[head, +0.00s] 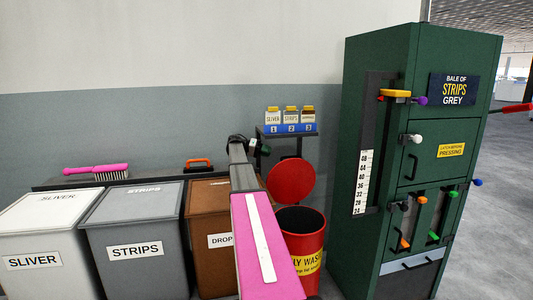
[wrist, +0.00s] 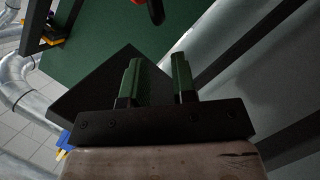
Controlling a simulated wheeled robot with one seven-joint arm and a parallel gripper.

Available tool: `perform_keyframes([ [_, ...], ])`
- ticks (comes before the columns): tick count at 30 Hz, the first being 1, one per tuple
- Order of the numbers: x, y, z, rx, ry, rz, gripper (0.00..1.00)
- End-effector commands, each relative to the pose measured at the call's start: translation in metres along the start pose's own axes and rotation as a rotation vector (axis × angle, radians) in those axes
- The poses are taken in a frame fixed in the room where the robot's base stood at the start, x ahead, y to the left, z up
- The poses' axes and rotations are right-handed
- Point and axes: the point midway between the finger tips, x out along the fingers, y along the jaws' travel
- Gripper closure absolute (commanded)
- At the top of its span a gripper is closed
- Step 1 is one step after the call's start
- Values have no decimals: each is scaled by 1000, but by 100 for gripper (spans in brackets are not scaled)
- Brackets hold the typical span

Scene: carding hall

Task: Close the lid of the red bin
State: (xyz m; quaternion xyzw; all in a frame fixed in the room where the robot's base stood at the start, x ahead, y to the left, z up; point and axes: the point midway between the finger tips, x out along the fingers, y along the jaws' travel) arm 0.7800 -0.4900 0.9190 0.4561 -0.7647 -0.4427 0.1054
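The red bin (head: 303,245) stands on the floor right of the brown bin, with a yellow label partly hidden by my pink arm. Its round red lid (head: 291,181) is open, standing raised behind the dark mouth of the bin. My gripper (head: 258,147) is above and left of the lid, apart from it, near the small shelf. In the wrist view my gripper (wrist: 158,82) has two green-padded fingers spread apart with nothing held between them. I cannot make out the red bin or its lid for sure in the wrist view.
The green baler (head: 380,150), with several coloured knobs, stands close on the right. White (head: 40,235), grey (head: 133,225) and brown (head: 205,205) bins are closed on the left. A pink brush (head: 97,171) lies behind them.

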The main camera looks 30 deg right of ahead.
Motion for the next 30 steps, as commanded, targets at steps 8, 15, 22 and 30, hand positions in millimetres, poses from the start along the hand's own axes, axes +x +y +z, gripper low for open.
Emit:
perform_keyframes([
  [8,0,0,0,0,0,0,60],
  [15,-4,1,3,1,0,-1,60],
  [22,13,1,4,1,-1,0,60],
  [30,61,2,4,1,-1,1,60],
])
